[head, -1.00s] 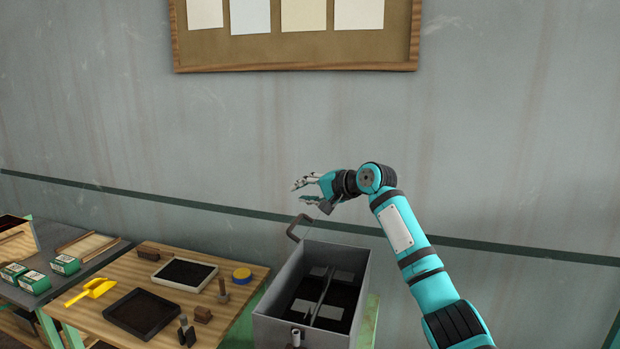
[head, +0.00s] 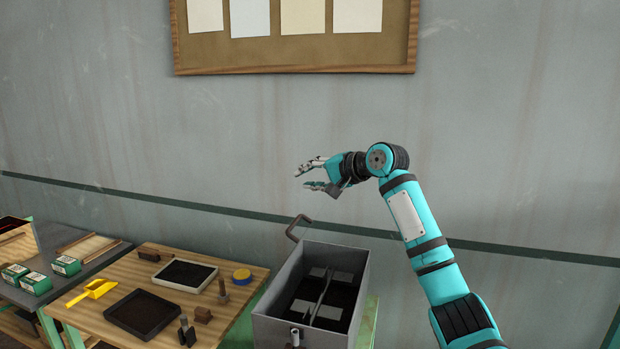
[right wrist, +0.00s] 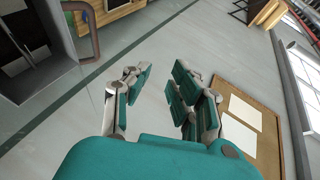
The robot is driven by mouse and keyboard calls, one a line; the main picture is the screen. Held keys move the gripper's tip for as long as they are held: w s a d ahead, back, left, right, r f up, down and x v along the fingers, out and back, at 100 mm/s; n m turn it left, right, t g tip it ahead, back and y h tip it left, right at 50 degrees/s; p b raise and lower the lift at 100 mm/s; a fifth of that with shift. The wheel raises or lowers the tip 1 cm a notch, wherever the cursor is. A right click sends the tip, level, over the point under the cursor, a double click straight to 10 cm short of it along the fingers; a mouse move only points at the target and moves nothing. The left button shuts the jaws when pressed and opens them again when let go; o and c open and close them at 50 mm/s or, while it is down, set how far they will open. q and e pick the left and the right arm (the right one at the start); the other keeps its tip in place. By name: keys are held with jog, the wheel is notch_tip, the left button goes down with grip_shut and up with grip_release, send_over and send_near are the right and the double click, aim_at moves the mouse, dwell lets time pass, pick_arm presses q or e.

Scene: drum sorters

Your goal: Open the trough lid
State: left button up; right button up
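The trough (head: 358,262) is a grey metal box at the lower middle of the head view. Its dark inside shows, with a bar and pale flat plates in it, and I cannot pick out a separate lid. A bent brown handle (head: 293,227) rises at its back left corner; it also shows at the upper left of the right wrist view (right wrist: 93,38). My right gripper (head: 299,180) is open and empty, above the handle and apart from it, its fingers pointing left. My left gripper is out of view.
A wooden table (head: 85,318) left of the trough holds a black tray (head: 144,313), a framed dark panel (head: 184,274), a yellow scoop (head: 93,290) and small tools. A wall with a pinboard (head: 295,70) stands behind. The air around my right gripper is clear.

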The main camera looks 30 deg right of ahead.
jog(key=shift+w, duration=0.1)
jog(key=v, duration=1.2)
jog(key=shift+f, duration=0.15)
